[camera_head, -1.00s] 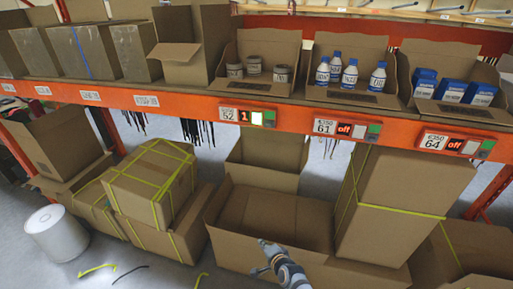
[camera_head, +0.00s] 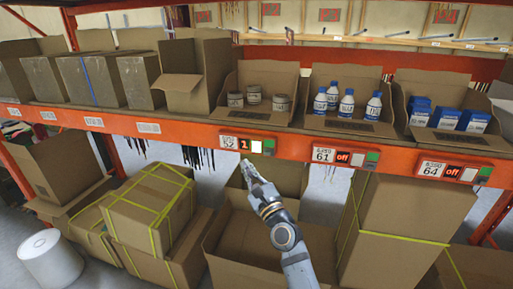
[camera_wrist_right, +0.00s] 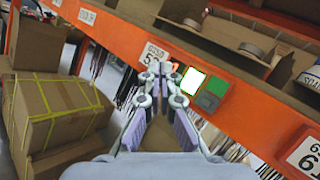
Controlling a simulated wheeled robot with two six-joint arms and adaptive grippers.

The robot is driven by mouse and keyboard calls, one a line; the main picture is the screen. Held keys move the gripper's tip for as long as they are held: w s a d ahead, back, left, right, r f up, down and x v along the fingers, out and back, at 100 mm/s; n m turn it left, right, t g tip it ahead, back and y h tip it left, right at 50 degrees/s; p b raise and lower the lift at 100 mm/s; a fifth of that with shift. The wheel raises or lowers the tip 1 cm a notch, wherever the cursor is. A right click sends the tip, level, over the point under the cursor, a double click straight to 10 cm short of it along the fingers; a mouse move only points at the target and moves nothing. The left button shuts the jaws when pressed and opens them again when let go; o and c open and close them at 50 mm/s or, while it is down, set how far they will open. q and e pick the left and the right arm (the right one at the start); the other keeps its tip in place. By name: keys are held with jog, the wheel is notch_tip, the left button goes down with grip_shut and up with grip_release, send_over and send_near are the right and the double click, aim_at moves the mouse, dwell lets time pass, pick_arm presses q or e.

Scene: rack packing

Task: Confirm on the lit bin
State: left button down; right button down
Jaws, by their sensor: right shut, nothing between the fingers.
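The lit bin is the open carton of small grey tins (camera_head: 254,97) on the shelf. Below it on the orange beam is its module (camera_head: 247,144), with label 52, a red 1, a lit white button (camera_head: 257,146) and a green button (camera_head: 269,147). In the right wrist view the lit button (camera_wrist_right: 192,82) and the green button (camera_wrist_right: 213,92) show just right of the fingertips. My right gripper (camera_head: 248,166) is shut and empty, just below the module; it also shows in the right wrist view (camera_wrist_right: 158,70). My left gripper is out of view.
Modules 61 (camera_head: 345,156) and 64 (camera_head: 454,169) read off, under bins of white-and-blue bottles (camera_head: 347,103) and blue boxes (camera_head: 446,118). Strapped cartons (camera_head: 150,207) and an open carton (camera_head: 245,247) stand below the beam. A white drum (camera_head: 51,258) stands at lower left.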

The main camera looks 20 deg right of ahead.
jog(key=b, duration=0.2)
send_near(252, 144)
jog(key=w+a+r, duration=0.2)
jog(key=w+a, duration=0.1)
jog(key=shift+w+d+f, duration=0.1)
jog(key=shift+w+d, duration=0.5)
jog(key=shift+w, duration=0.25)
dwell(0.8)
jog(key=shift+w+d+b, duration=0.25)
jog(key=shift+w+b, duration=0.05)
jog(key=shift+w, duration=0.05)
jog(key=shift+w+d, duration=0.25)
jog(key=shift+w, duration=0.05)
dwell(0.7)
dwell(0.3)
jog(key=shift+s+a+p, duration=0.35)
jog(key=shift+s+a, duration=0.15)
jog(key=shift+s, duration=0.2)
